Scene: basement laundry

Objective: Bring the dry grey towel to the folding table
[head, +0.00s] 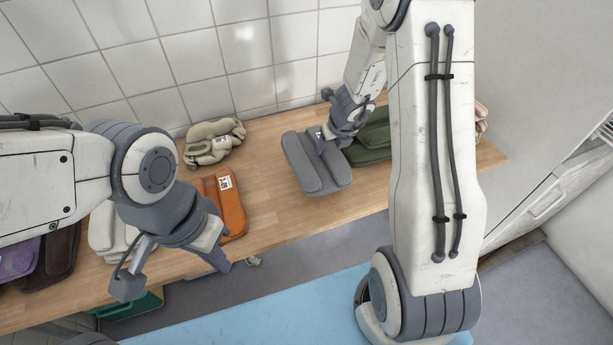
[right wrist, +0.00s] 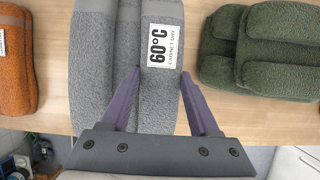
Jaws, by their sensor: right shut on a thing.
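The grey towel (head: 315,163) is a folded bundle at the wooden worktop, between an orange towel and a green towel in the head view. In the right wrist view the grey towel (right wrist: 110,50) carries a white label reading 60°C and, in smaller print, what looks like "cabinet dry". My right gripper (head: 328,142) is shut on the grey towel, its purple fingers either side of the label end in the right wrist view (right wrist: 157,85). I cannot tell whether the towel rests on the worktop or is slightly raised. My left gripper (head: 172,272) is open and empty near the worktop's front edge.
The wooden worktop (head: 275,215) also holds an orange towel (head: 232,208), a beige towel (head: 210,143), a green towel (head: 372,145), and white (head: 105,232), brown (head: 57,255) and purple (head: 18,260) bundles. A tiled wall (head: 215,60) stands behind. A blue mat (head: 265,312) lies below.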

